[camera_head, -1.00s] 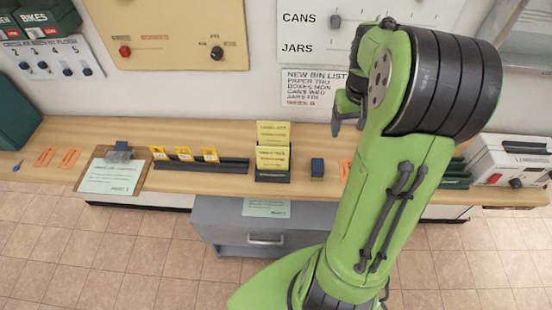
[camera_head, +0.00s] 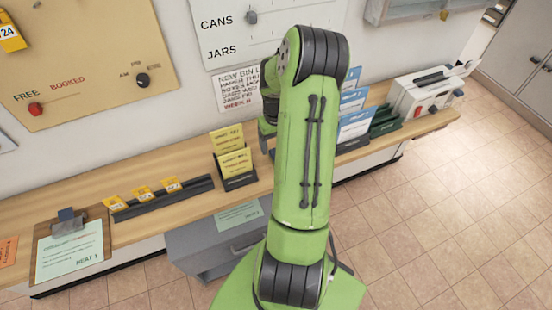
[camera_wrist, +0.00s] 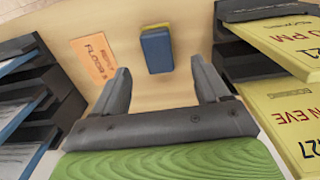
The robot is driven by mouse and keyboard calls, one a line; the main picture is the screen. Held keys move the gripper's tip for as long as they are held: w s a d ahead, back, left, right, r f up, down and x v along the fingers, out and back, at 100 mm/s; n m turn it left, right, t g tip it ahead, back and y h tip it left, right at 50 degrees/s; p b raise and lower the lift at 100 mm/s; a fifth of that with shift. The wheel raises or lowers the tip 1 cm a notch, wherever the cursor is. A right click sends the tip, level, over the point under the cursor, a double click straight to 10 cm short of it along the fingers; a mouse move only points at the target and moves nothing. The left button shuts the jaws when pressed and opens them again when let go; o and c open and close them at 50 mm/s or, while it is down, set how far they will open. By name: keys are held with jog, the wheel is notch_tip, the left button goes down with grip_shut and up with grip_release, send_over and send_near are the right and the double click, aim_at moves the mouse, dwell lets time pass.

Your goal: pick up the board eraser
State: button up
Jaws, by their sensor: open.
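The board eraser (camera_wrist: 156,52) is a small dark blue block with a yellowish edge. In the wrist view it lies on the wooden counter ahead of my gripper, roughly in line with the space between the fingers. My gripper (camera_wrist: 160,85) is open and empty, with one dark finger on each side and the eraser beyond the tips. In the head view my green arm hides the eraser and most of the gripper.
An orange card (camera_wrist: 93,60) lies left of the eraser. A holder of yellow cards (camera_head: 235,160) stands close on one side, a rack of blue cards (camera_head: 354,115) on the other. A clipboard (camera_head: 70,247) and a white box (camera_head: 428,92) are farther along the counter.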

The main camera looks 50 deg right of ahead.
jog(key=f, duration=0.5)
jog(key=shift+s+f, duration=0.2)
jog(key=shift+f, duration=0.05)
jog(key=shift+c, duration=0.4)
